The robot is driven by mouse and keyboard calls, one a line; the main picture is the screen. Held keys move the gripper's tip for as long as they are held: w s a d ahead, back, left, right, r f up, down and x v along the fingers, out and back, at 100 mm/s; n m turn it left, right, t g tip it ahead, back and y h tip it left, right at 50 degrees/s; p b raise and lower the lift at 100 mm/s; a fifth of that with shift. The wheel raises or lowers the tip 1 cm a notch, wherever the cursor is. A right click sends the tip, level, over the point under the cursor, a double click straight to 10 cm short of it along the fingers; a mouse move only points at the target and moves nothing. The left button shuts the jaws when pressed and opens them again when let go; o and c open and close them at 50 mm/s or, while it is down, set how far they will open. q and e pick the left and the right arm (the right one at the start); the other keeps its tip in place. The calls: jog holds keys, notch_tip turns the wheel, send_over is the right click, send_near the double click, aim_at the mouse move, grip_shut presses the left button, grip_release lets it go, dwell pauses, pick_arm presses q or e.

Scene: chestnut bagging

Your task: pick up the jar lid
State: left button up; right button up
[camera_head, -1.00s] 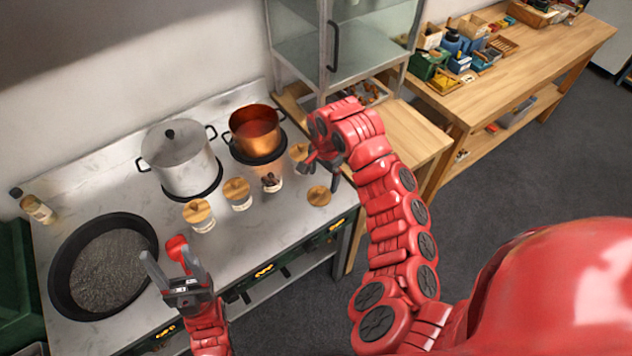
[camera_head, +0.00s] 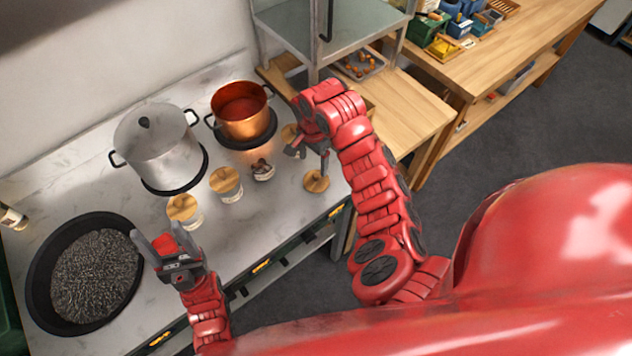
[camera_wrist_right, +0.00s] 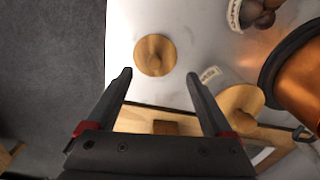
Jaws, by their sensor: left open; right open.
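The loose wooden jar lid (camera_head: 316,181), round with a knob, lies on the metal counter near its front right edge. In the right wrist view the lid (camera_wrist_right: 155,55) is just beyond the fingertips, between their lines and apart from them. My right gripper (camera_head: 307,160) is open and empty above the counter close to the lid; its two fingers show in the wrist view (camera_wrist_right: 158,75). An open jar of chestnuts (camera_head: 262,170) stands to the left of the lid. My left gripper (camera_head: 159,236) is open by the dark pan, with no held object visible.
Two jars with wooden lids (camera_head: 184,208) (camera_head: 226,181) stand left of the open jar. Another wooden-lidded jar (camera_wrist_right: 240,105) is beside my right finger. A copper pot (camera_head: 240,118), a steel pot (camera_head: 158,155) and a wide dark pan (camera_head: 40,285) occupy the counter.

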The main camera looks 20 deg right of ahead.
aim_at(316, 175)
notch_tip(316, 175, down, 2)
jog(key=shift+s, duration=0.1)
jog(key=f, duration=0.1)
jog(key=f+p, duration=0.2)
jog(key=shift+s+d+f, duration=0.2)
jog(key=shift+d+f, duration=0.15)
jog(key=shift+f, duration=0.7)
jog(key=shift+c, duration=0.3)
jog(key=shift+s, duration=0.1)
grip_shut()
